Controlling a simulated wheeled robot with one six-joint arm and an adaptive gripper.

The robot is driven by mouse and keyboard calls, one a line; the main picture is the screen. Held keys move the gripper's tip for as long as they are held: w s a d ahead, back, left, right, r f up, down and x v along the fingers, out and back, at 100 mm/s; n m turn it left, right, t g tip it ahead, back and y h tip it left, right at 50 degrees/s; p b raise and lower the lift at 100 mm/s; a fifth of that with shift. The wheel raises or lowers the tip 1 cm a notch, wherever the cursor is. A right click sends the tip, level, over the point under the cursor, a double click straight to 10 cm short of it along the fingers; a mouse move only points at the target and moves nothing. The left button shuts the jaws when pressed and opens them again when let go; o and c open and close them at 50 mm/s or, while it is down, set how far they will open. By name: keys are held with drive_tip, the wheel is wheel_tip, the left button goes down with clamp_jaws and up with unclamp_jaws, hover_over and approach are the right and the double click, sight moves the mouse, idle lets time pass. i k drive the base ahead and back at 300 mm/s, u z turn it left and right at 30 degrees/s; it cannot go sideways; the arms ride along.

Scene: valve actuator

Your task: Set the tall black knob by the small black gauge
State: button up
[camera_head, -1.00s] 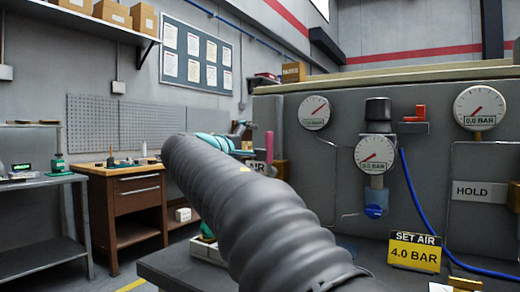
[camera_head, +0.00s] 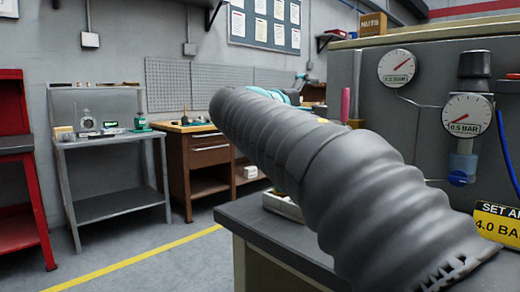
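A tall black knob (camera_head: 474,64) stands upright on top of a regulator at the right edge of the view. A small round gauge (camera_head: 467,115) sits just below it, with a white face, dark rim and red needle, reading about 0.5 BAR. A blue part (camera_head: 458,178) is at the regulator's lower end. A yellow and black sign (camera_head: 497,228), partly cut off, reads SET AI and 4.0 BA. My grey sleeved arm crosses the middle, left of the knob and apart from it in the picture. I cannot make out my gripper or its fingers.
Another white gauge (camera_head: 397,67) is on the grey panel (camera_head: 345,70). A blue hose (camera_head: 507,150) runs down at the right edge. A dark-topped bench (camera_head: 250,215) is below my arm. A steel table (camera_head: 110,140), wooden desk (camera_head: 205,150) and red cabinet (camera_head: 20,175) stand behind open floor.

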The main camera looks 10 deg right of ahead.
sight(473, 63)
drive_tip(key=k, duration=1)
